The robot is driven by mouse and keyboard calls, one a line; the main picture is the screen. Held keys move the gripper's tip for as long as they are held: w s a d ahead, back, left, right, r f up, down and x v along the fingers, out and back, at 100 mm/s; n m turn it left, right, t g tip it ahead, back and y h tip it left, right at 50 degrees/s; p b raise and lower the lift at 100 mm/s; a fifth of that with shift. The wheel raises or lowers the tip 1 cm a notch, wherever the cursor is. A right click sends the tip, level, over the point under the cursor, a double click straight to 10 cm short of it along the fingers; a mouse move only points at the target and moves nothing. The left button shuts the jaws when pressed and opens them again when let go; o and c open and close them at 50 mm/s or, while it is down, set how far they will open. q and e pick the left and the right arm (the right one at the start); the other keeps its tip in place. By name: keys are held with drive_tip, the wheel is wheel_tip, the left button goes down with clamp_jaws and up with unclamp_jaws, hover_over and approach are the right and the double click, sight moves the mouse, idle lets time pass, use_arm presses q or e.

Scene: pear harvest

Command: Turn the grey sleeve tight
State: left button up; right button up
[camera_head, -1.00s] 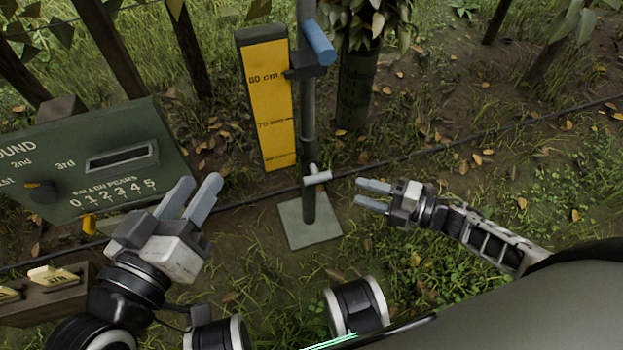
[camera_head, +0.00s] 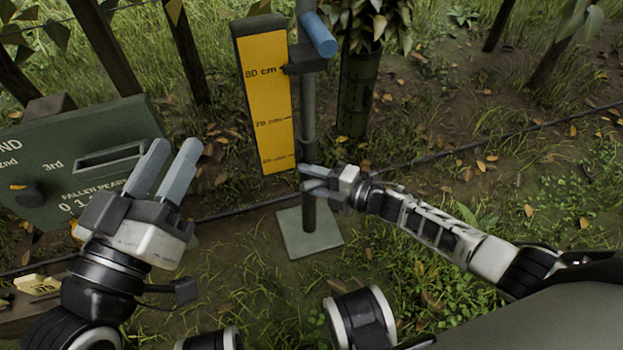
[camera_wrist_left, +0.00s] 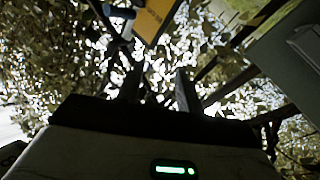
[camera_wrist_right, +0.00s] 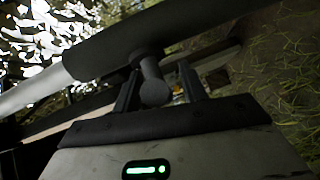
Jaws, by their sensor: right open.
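The post (camera_head: 309,120) stands upright on a pale square base plate (camera_head: 298,235). In the right wrist view a thick grey cylinder (camera_wrist_right: 135,42), seemingly the sleeve, runs across in front of the fingers. A short round-ended stub (camera_wrist_right: 153,85) projects from it between the two open fingers; I cannot tell whether they touch it. My left gripper (camera_head: 168,158) is open and empty in front of the green board, away from the post.
A yellow height scale (camera_head: 268,110) stands beside the post, with a blue handle (camera_head: 320,35) near its top. The green scoreboard (camera_head: 50,150) is at left. A dark cable (camera_head: 430,155) crosses behind the post. Grass right of the post is open.

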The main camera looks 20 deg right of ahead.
clamp_jaws()
